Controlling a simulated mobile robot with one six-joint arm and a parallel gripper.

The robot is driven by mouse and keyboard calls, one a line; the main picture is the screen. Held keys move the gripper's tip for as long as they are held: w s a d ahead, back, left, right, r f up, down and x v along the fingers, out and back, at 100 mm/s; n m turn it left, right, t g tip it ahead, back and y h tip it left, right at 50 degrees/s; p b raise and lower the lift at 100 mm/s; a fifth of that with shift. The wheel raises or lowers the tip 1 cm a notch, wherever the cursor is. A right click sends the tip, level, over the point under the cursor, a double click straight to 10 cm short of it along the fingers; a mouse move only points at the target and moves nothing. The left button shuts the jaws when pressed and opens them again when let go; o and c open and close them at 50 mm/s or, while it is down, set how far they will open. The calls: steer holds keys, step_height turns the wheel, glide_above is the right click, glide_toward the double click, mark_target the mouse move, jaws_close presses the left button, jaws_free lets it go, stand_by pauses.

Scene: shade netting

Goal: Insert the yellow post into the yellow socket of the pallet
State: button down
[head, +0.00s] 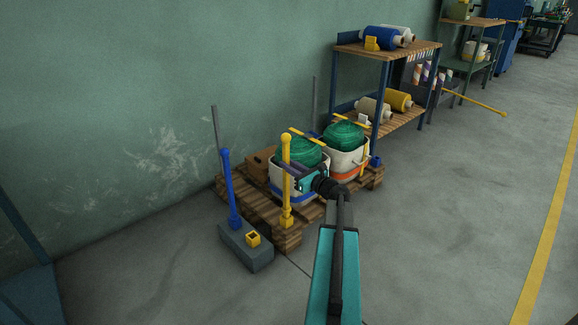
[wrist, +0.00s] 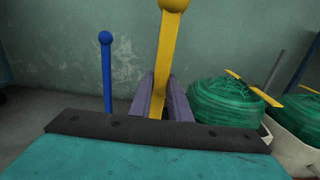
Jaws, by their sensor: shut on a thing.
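The yellow post (head: 286,155) stands about upright at the pallet's near corner. My gripper (head: 287,172) is shut on it around its upper middle. In the wrist view, the post (wrist: 168,45) rises between the purple fingers (wrist: 157,97), with its round knob at the top edge. The pallet (head: 291,240) is wooden. Its yellow socket (head: 287,222) is at the near corner, and the post's lower end lines up with it in the head view. I cannot tell whether the end is inside it or just above.
A grey block (head: 239,250) holds an upright blue post (head: 231,190) and an empty yellow holder (head: 253,239). White tubs with green netting (head: 345,137) stand on the pallet. A blue socket (head: 376,162) is at its right corner. Floor to the right is clear.

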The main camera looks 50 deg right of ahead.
steer(key=shift+f+b, duration=0.6)
steer(key=shift+f, duration=1.25)
stand_by(0.8)
steer(key=c, duration=1.6)
jaws_free()
steer(key=shift+o, duration=0.2)
steer(key=shift+s, duration=0.15)
steer(key=s+a+p, duration=0.1)
steer(key=s+p, duration=0.4)
steer(key=s, duration=0.8)
steer(key=shift+s, duration=0.25)
